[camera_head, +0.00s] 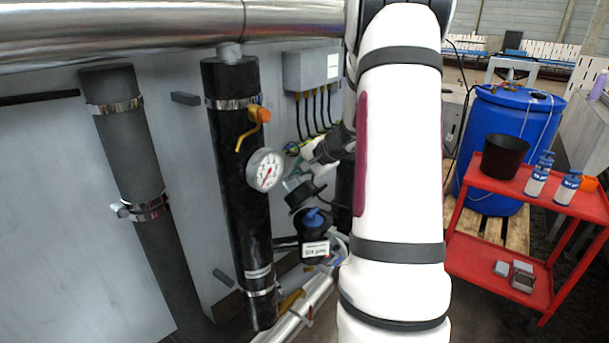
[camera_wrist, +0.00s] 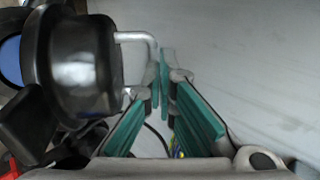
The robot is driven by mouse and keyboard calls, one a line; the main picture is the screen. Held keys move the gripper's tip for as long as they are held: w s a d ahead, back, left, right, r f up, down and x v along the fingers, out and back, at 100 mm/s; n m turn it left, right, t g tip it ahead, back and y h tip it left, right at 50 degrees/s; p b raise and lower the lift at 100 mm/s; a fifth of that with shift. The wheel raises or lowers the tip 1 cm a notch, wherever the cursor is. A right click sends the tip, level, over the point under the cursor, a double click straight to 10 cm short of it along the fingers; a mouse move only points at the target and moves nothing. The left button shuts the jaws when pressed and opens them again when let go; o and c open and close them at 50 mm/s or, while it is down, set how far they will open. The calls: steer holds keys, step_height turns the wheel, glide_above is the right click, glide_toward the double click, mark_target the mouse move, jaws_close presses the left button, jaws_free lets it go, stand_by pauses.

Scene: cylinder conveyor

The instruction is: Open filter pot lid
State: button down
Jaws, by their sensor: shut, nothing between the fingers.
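The filter pot (camera_head: 314,228) is a black housing with a white label, low beside the black pipe. Its black lid (camera_head: 302,194) is tilted up off the rim, and blue shows in the pot's mouth. In the wrist view the round black lid (camera_wrist: 85,65) fills the left side, with a bent metal handle (camera_wrist: 135,37) pointing right. Blue (camera_wrist: 10,60) shows at the far left edge. My gripper (camera_wrist: 163,78) is shut and empty, its teal-padded fingertips together just right of the handle. I cannot tell whether they touch it. In the head view my arm partly hides this area.
A pressure gauge (camera_head: 265,170) and an orange valve lever (camera_head: 259,116) sit on the black pipe (camera_head: 232,140), left of the pot. A grey junction box (camera_head: 311,69) with cables is above. A red cart (camera_head: 560,200) and a blue barrel (camera_head: 518,110) stand at the right.

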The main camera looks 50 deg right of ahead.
steer(key=shift+w+g, duration=0.3)
steer(key=shift+w, duration=0.15)
steer(key=shift+w+a+f, duration=0.1)
steer(key=shift+w+f, duration=0.1)
steer(key=shift+w, duration=0.5)
steer(key=shift+r, duration=0.1)
